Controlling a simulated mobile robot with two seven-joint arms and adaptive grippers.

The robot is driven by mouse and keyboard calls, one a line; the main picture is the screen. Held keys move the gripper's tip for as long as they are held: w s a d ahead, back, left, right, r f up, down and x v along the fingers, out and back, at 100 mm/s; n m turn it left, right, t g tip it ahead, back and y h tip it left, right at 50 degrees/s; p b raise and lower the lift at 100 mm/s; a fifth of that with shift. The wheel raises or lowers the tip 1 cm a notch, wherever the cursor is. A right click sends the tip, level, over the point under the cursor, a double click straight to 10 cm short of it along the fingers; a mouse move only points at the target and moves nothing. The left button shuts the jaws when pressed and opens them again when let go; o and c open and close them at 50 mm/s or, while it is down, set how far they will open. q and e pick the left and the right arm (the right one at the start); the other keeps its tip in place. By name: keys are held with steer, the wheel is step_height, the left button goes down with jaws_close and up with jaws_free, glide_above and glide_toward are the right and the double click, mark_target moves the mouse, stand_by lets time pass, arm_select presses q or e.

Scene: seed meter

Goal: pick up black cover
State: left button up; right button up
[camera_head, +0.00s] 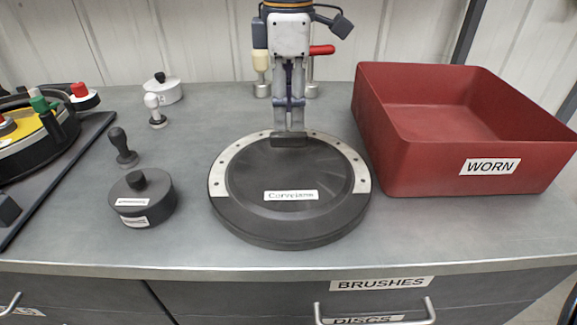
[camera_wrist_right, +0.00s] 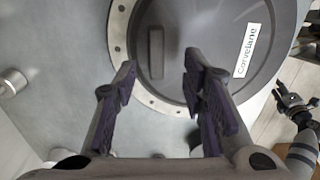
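The black cover (camera_head: 290,215) is a large dark disc with a "Corvelane" label, lying flat inside a pale ring with small holes on the worktop. Its dark block handle (camera_head: 289,140) is at the far edge; the handle also shows in the right wrist view (camera_wrist_right: 156,52). My right gripper (camera_head: 289,124) is just above the handle, its fingers pointing down. In the right wrist view its fingertips (camera_wrist_right: 160,58) are apart on either side of the handle, with no clear contact. What looks like my left gripper (camera_wrist_right: 297,101) shows small at the right edge of that view; its opening is unclear.
A red "WORN" bin (camera_head: 430,160) stands to the right. A small black knobbed pot (camera_head: 142,200), a dark knobbed tool (camera_head: 123,148), a white knobbed piece (camera_head: 155,110) and a white pot (camera_head: 166,92) stand left. Yellow-and-black equipment (camera_head: 30,140) is far left. The front strip is clear.

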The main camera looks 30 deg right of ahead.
mark_target(288, 133)
step_height(288, 133, down, 5)
steer(key=shift+w+d+r, duration=0.1)
steer(key=shift+w, duration=0.05)
jaws_close()
